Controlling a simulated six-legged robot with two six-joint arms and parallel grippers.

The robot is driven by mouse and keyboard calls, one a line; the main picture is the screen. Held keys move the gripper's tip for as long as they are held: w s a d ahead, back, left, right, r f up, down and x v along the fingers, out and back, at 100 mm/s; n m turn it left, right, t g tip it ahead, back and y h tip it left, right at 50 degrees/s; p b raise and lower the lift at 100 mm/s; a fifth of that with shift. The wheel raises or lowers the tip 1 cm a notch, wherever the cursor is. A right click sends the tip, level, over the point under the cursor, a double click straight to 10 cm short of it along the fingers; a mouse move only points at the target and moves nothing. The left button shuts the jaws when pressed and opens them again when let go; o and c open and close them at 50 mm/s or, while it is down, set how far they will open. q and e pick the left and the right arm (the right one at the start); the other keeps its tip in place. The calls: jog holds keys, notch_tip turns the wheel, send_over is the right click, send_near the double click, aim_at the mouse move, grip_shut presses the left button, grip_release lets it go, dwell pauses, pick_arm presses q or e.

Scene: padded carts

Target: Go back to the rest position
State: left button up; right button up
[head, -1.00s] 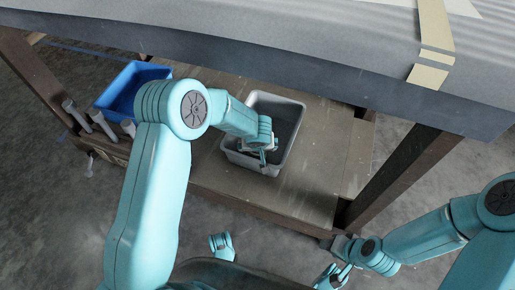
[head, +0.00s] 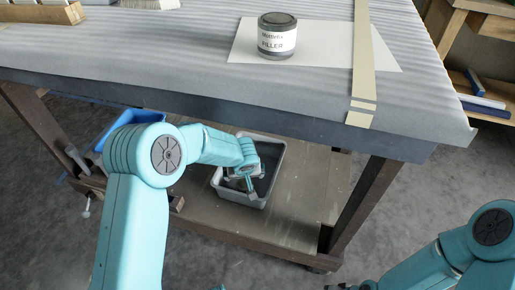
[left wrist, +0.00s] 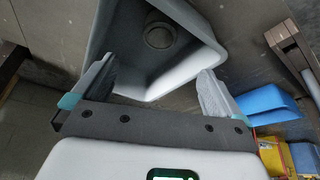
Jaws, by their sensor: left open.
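My left gripper (head: 243,181) is over the grey bin (head: 270,160) on the cart's lower shelf. In the left wrist view the left gripper (left wrist: 158,82) has its two fingers wide apart with nothing between them. The grey bin (left wrist: 97,40) lies beyond the fingertips there, with a round grey object (left wrist: 160,36) inside it. My right arm comes in at the lower right; its gripper is below the picture's edge.
A blue bin (head: 118,124) stands at the shelf's left. The padded top (head: 200,85) overhangs the shelf and carries a filler can (head: 277,38) on white paper (head: 320,60). A wooden leg (head: 362,205) stands to the right.

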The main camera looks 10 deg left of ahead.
pick_arm(q)
jog(key=shift+a, duration=0.1)
jog(key=s+a+f+n+g+h, duration=0.1)
jog(key=s+f+g, duration=0.1)
jog(key=s+f, duration=0.4)
jog(key=s+f+n+g+h, duration=0.1)
jog(key=s+f+g, duration=0.15)
jog(key=s, duration=0.55)
jog(key=s+d+f+m+h, duration=0.1)
jog(key=s+d+h, duration=0.15)
jog(key=s, duration=0.55)
jog(key=s+d+f+h, duration=0.1)
jog(key=s+d, duration=0.3)
jog(key=s, duration=0.4)
notch_tip(320, 180, up, 31)
jog(key=m+p, duration=0.3)
jog(key=p, duration=2.9)
jog(key=shift+w+d+t, duration=0.15)
jog(key=shift+d+t, duration=0.1)
jog(key=shift+t, duration=0.1)
